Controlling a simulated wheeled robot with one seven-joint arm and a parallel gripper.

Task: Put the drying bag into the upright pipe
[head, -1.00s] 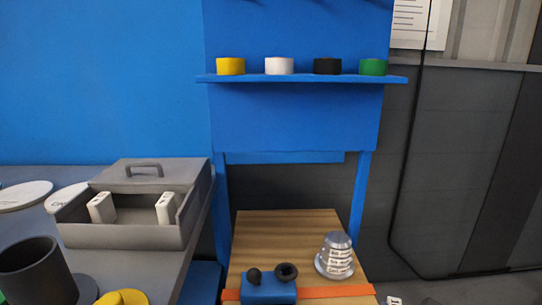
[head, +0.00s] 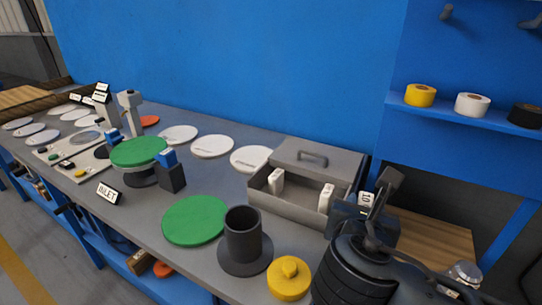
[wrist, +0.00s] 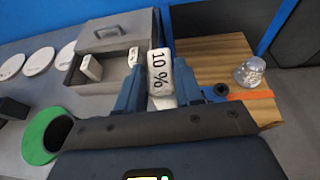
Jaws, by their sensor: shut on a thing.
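The wrist view shows the bag (wrist: 160,72) upright between my two fingers (wrist: 158,88). The upright pipe (head: 243,235) is a dark grey open cylinder on a round flange, left of my gripper and apart from it in the head view. Its dark mouth also shows at the left of the wrist view (wrist: 60,131). The inside bottom of the pipe is hidden.
A grey open box (head: 290,205) with two more white bags stands between pipe and back wall. A yellow knobbed lid (head: 289,278) and a green disc (head: 195,220) lie beside the pipe. A clear dome (wrist: 249,72) stands on the wooden top (wrist: 210,48).

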